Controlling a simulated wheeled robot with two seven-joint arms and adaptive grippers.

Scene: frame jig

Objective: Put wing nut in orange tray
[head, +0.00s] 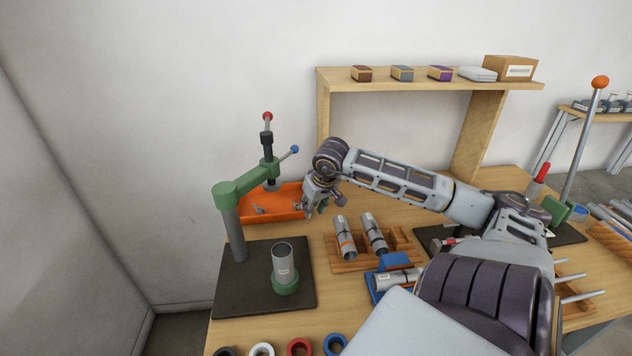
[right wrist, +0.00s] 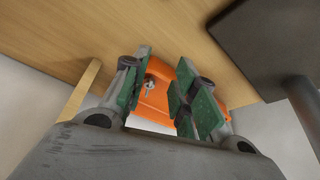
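The orange tray (head: 282,196) sits at the back left of the bench, behind the green press. A small grey piece that looks like the wing nut (head: 258,210) shows against the tray floor. In the right wrist view a grey wing nut (right wrist: 150,86) shows against the orange tray (right wrist: 158,100), near the left finger and apart from the right one. My right gripper (head: 315,208) is over the tray's right end, pointing down. Its green-padded fingers (right wrist: 156,96) are spread, with nothing clamped between them. My left gripper is not in view.
The green press (head: 238,186) on its dark base (head: 245,300) stands front left of the tray, with a grey cylinder (head: 283,262) on it. A wooden rack (head: 350,266) with metal tubes lies right of it. A wooden shelf (head: 420,80) stands behind.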

